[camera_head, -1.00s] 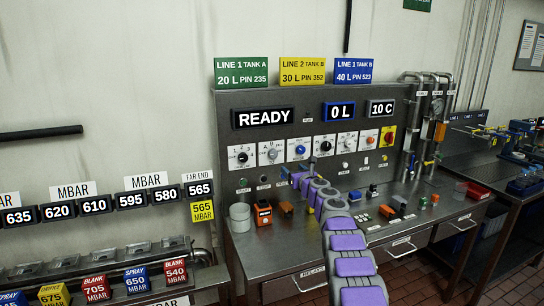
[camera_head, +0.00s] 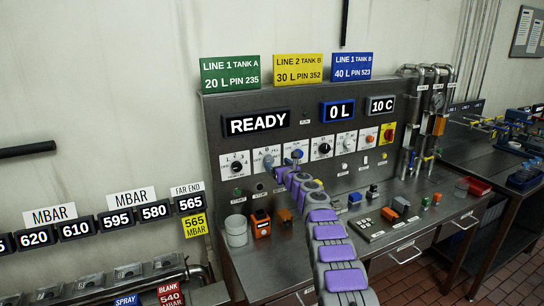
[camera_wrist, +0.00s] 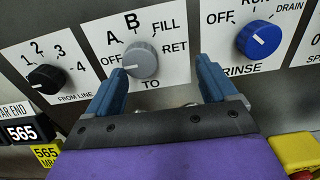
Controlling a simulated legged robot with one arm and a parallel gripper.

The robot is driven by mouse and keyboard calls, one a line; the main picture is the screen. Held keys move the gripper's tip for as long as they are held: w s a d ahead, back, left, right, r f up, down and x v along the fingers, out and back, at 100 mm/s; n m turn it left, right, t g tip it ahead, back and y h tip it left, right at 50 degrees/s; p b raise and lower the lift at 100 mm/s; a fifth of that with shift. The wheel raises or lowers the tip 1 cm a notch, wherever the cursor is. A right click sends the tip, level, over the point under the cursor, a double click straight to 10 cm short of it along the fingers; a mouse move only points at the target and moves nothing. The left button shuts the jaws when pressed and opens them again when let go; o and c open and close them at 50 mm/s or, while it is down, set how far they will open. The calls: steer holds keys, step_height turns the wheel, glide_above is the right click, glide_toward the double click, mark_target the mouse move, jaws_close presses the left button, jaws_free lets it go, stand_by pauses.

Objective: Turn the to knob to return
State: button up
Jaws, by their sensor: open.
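The grey TO knob (camera_wrist: 140,60) sits on a white plate marked OFF, A, B, FILL and RET. Its white mark points left and slightly down, toward the OFF side. RET is at the plate's right. My gripper (camera_wrist: 161,68) is open, with two blue fingers reaching toward the panel. The left fingertip is at the knob's lower left edge; the right one is well right of the knob, near the plate's right edge. I cannot tell whether either finger touches. In the head view, my gripper (camera_head: 279,163) is at the panel beside the TO plate (camera_head: 267,153).
The black FROM LINE knob (camera_wrist: 46,79) is to the left and the blue knob (camera_wrist: 259,39) is close on the right. A yellow part (camera_wrist: 296,150) is at lower right. A bench below holds a grey cup (camera_head: 236,231) and small blocks.

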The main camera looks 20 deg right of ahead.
mark_target(268, 158)
steer(key=a+r, duration=0.3)
steer(key=shift+w+r, duration=0.1)
steer(key=shift+w, duration=0.05)
steer(key=shift+d, duration=0.5)
steer(key=c, duration=0.5)
steer(key=shift+a+f, duration=0.3)
steer(key=shift+a, duration=0.35)
steer(key=c, duration=0.6)
steer(key=shift+d+f, duration=0.15)
steer(key=shift+c, duration=0.9)
